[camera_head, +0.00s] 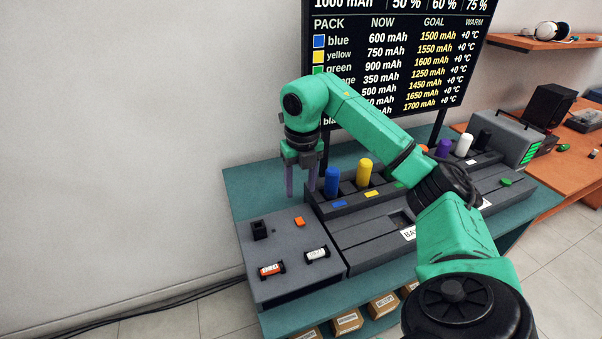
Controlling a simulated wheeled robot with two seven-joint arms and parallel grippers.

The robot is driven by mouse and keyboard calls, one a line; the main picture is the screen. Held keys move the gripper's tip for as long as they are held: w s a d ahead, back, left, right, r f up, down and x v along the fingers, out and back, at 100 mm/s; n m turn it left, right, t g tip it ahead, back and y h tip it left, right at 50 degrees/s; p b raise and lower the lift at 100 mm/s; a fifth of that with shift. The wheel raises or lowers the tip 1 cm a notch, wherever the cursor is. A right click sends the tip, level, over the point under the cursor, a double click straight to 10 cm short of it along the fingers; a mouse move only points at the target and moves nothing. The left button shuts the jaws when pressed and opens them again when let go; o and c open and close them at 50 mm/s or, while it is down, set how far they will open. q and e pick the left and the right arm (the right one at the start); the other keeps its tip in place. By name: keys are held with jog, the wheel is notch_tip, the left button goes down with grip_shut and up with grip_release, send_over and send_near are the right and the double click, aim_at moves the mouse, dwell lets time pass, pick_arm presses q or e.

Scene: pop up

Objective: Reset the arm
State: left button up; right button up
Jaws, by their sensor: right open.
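My right arm is green and black and comes in from the lower right. Its gripper (301,184) points down with its two fingers apart and nothing between them. It hangs above the back of the grey box, just left of the blue cylinder (332,182). I cannot tell whether a finger touches anything. The blue cylinder and a yellow cylinder (364,173) stand upright in the dark rack (322,208). The arm hides the middle of the rack. My left gripper is not in view.
Purple (443,147), white (464,144) and black cylinders stand further right. A dark screen (400,60) rises behind. Cardboard boxes (347,321) sit below.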

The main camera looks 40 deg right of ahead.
notch_tip(320, 180, up, 4)
jog(key=shift+s+p, duration=0.15)
jog(key=shift+p, duration=0.35)
